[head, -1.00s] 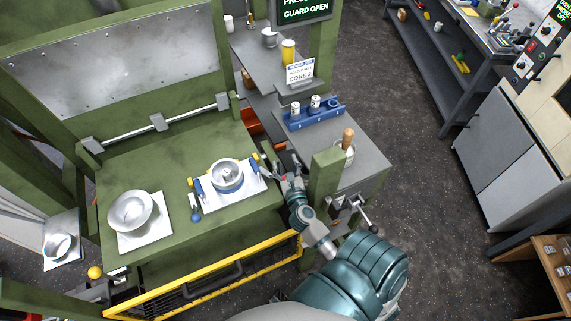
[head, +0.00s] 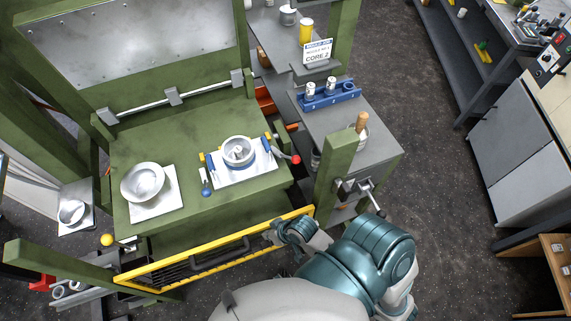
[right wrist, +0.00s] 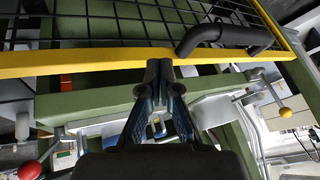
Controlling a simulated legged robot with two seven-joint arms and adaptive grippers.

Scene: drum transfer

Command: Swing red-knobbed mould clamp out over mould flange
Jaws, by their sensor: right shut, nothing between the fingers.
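The mould (head: 238,152) is a silver bowl shape in a blue ring on a white plate (head: 238,179), on the green press table. The red knob (head: 296,159) is at the right end of a clamp lever, beyond the plate's right edge and pointing away from the mould. A red ball in the right wrist view (right wrist: 28,170) looks like the same knob. My right gripper (head: 270,234) is in front of the table by the yellow guard, well apart from the knob. Its fingers (right wrist: 158,68) are closed together and empty. My left gripper is out of view.
The yellow-framed guard (head: 215,256) runs along the table's front, its dark handle near my right gripper. A green post (head: 334,175) stands right of the table. A blue-knobbed lever (head: 206,190) is left of the mould. A second bowl (head: 143,182) stands further left.

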